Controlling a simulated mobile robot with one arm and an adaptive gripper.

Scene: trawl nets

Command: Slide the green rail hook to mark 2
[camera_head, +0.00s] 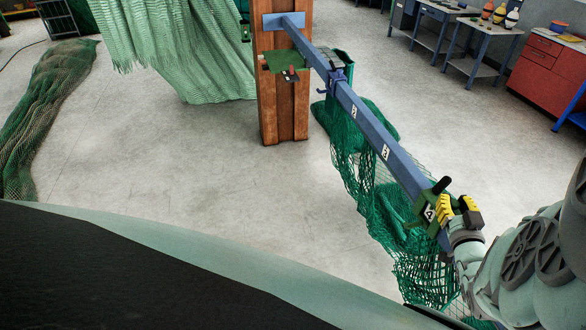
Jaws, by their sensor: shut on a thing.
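The blue rail (370,127) runs from a wooden post towards me, down to the right. The green rail hook (426,203), with a black handle on top and a white label, sits on its near part. My gripper (456,211), with yellow and black fingers, is shut on the green hook from the right; the fingers hide part of it and the exact contact. Two white marks show on the rail, a farther one (355,111) and a nearer one (385,152), both beyond the green hook. Their numbers are too small to read for certain.
A blue hook (338,82) sits farther up the rail. A green net (372,195) hangs below the rail and reaches the floor. The wooden post (283,95) carries a green plate with a red-and-black part. Workbenches (485,45) stand at the back right.

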